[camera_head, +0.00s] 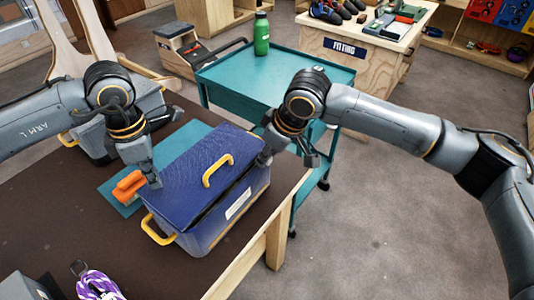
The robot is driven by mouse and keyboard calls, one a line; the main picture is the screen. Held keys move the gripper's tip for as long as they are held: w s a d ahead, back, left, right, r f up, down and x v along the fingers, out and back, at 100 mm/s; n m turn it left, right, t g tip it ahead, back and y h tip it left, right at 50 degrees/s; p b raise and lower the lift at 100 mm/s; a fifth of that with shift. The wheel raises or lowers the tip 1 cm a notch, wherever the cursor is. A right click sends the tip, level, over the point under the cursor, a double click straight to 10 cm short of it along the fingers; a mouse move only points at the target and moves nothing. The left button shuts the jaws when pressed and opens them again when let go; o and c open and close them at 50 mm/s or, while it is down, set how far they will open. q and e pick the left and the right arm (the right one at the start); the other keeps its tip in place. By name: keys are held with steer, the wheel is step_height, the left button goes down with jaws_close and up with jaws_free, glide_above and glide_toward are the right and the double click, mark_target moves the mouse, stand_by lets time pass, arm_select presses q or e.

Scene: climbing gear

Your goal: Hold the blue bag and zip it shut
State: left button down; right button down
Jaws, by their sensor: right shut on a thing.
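The blue bag (205,170) stands on the brown table, with a yellow handle on its lid and another on its left end. Its lid lies down over a grey-blue body, with a dark seam along the front right edge. My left gripper (153,176) points down at the bag's left back edge; whether its fingers are open is unclear. My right gripper (265,158) is at the bag's right upper corner and shut on it there. The zip pull cannot be made out.
An orange-handled tool (128,187) lies on a teal mat (112,192) left of the bag. A purple rope bundle (98,286) lies at the front left. A teal cart (270,68) with a green bottle (261,34) stands behind. Open floor lies to the right.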

mark_target(234, 188)
arm_select(q)
steer(key=shift+f, duration=0.8)
arm_select(e)
steer(key=shift+s, duration=0.1)
arm_select(q)
steer(key=shift+s+f, duration=0.1)
arm_select(e)
steer(key=shift+s+a+r, duration=0.1)
steer(key=shift+s+a, duration=0.55)
steer(key=shift+s, duration=0.15)
steer(key=shift+s+a, duration=0.6)
steer(key=shift+s, duration=0.2)
arm_select(q)
steer(key=shift+d, duration=0.1)
arm_select(e)
steer(key=shift+s+a, duration=0.6)
steer(key=shift+s, duration=0.2)
steer(key=shift+s+a, duration=0.55)
steer(key=shift+s, duration=0.25)
arm_select(q)
steer(key=shift+s+f, duration=0.1)
arm_select(e)
steer(key=shift+s+a, duration=0.55)
steer(key=shift+s, duration=0.2)
steer(key=shift+r, duration=0.1)
